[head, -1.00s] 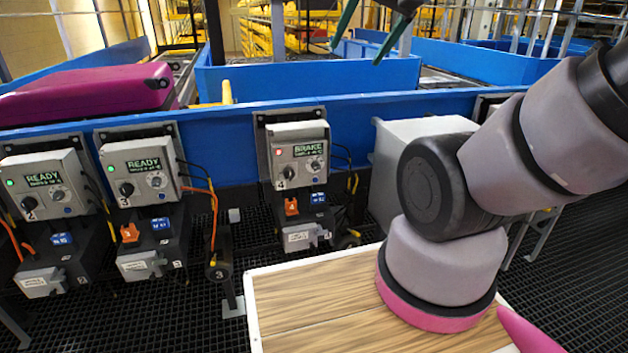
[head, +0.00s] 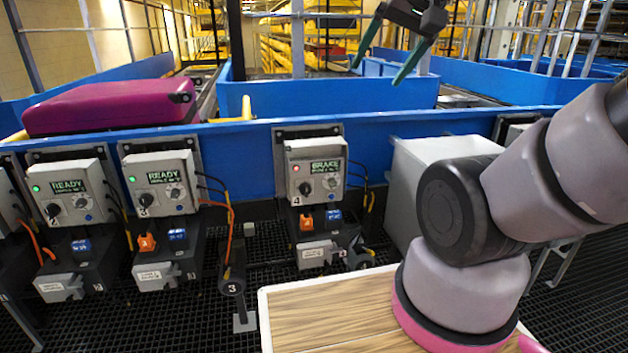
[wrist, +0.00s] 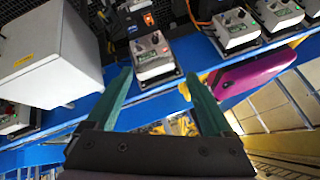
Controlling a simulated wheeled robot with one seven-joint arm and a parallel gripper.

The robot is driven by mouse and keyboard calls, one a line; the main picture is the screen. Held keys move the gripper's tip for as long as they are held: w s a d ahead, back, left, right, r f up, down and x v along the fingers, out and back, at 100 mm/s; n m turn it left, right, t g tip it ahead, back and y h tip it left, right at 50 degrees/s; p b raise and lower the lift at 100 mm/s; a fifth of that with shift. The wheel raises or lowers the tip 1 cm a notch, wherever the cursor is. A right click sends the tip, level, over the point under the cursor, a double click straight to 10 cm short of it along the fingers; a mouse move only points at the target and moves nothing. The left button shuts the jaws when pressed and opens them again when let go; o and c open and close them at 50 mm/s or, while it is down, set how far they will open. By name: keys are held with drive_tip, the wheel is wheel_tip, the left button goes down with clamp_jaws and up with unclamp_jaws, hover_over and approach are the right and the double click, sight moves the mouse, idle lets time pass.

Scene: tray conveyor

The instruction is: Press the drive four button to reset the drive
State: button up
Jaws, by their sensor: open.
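The drive four box (head: 316,170) is grey, marked 4, with a lit red lamp (head: 296,168). Its dark screen (head: 325,167) reads BRAKE in green. My gripper (head: 376,75) has long green fingers, spread apart and empty, hanging above and behind the box over the blue conveyor side. In the wrist view, the drive four box (wrist: 153,57) appears beyond and between the open fingertips (wrist: 158,74), apart from them as far as I can tell.
Drive three (head: 160,182) and drive two (head: 70,190) read READY with green lamps. A magenta suitcase (head: 110,107) lies on the conveyor at left. A large grey cabinet (head: 415,165) stands right of drive four. A wood-topped surface (head: 330,312) lies in front.

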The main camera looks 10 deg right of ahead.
clamp_jaws()
idle(1.8)
